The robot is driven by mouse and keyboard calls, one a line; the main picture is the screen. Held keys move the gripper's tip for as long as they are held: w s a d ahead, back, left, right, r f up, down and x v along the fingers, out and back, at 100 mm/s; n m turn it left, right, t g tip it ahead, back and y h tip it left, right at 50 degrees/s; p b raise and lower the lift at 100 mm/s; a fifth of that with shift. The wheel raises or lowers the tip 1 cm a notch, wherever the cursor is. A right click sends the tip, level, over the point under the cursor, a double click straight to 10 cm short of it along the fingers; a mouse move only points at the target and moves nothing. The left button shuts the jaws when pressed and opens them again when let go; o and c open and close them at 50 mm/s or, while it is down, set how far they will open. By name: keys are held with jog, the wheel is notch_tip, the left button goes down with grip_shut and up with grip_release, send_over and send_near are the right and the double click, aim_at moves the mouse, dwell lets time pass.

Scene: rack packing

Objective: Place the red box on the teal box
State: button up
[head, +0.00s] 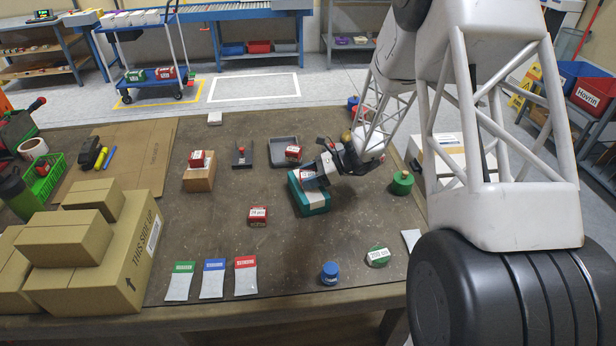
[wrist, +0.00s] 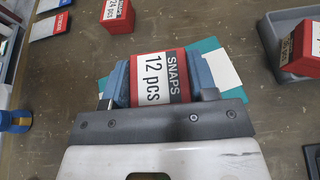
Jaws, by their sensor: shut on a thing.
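The red box (wrist: 158,62), with a white label reading "SNAPS 12 pcs", is between the two blue-padded fingers of my gripper (wrist: 160,80) in the wrist view. My gripper is shut on it. The teal box (head: 313,203) stands on the table in the head view, with my gripper (head: 316,174) directly over its top. In the wrist view the teal box (wrist: 206,46) shows beneath and behind the red box, its white label partly uncovered at the right. The red box is mostly hidden by my gripper in the head view. I cannot tell whether it touches the teal box.
Other red boxes stand nearby: one on the table (head: 258,215), one on a brown box (head: 197,159), one in a grey tray (head: 293,154). A green round container (head: 402,184) is right of the teal box. Large cardboard boxes (head: 95,250) fill the left.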

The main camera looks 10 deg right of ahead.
jog(key=shift+f, duration=0.1)
jog(key=o, duration=1)
jog(key=shift+c, duration=0.2)
jog(key=v, duration=1.2)
